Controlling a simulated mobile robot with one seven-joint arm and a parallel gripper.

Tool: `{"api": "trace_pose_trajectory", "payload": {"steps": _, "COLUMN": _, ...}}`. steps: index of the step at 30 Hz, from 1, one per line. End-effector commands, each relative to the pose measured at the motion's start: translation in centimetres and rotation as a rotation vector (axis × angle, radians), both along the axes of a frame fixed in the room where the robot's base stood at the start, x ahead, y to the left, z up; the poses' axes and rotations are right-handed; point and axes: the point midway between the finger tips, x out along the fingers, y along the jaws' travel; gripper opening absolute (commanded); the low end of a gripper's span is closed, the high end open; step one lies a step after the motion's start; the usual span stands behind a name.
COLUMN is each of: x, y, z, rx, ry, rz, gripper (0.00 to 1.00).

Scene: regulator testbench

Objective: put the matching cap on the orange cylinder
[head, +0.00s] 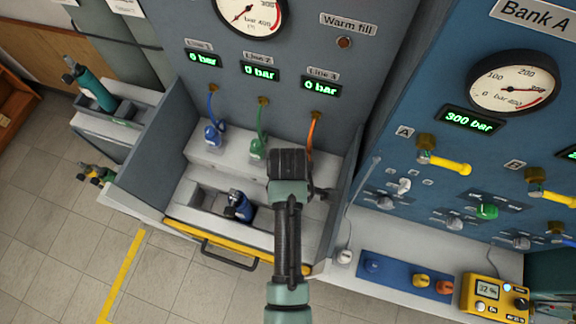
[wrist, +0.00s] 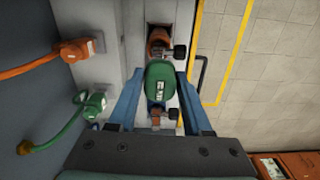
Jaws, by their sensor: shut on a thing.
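The orange cylinder (wrist: 158,36) stands in the bench trough in the wrist view, with a coppery valve and dark knob. My arm hides it in the head view. My gripper (wrist: 161,78) is shut on a green rounded thing (wrist: 158,82) with a pale label, just short of the orange cylinder in the picture. I cannot tell whether it is a cap or part of a cylinder. A coppery valve with a dark knob (wrist: 173,114) shows below it. On the blue mat (head: 395,272) are a blue cap (head: 372,265), a yellow-orange cap (head: 420,281) and an orange cap (head: 444,287).
A blue cylinder (head: 239,206) stands in the trough, left of my arm. Blue (head: 210,105), green (head: 261,120) and orange (head: 312,130) hoses hang behind. A yellow handheld meter (head: 492,297) lies right of the mat. A yellow-edged bar with a handle (head: 240,258) fronts the trough.

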Motion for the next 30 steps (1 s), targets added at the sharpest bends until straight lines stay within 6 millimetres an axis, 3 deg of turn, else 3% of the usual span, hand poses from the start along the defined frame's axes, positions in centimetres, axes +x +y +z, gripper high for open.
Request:
{"api": "trace_pose_trajectory", "payload": {"steps": 11, "x": -0.1, "y": 0.0, "z": -0.8, "rx": 0.001, "ry": 0.000, "rz": 0.049, "gripper": 0.00}}
{"api": "trace_pose_trajectory", "payload": {"steps": 27, "x": -0.1, "y": 0.0, "z": -5.0, "rx": 0.001, "ry": 0.000, "rz": 0.046, "gripper": 0.00}}
{"api": "trace_pose_trajectory", "payload": {"steps": 30, "x": -0.1, "y": 0.0, "z": -4.5, "rx": 0.001, "ry": 0.000, "rz": 0.046, "gripper": 0.00}}
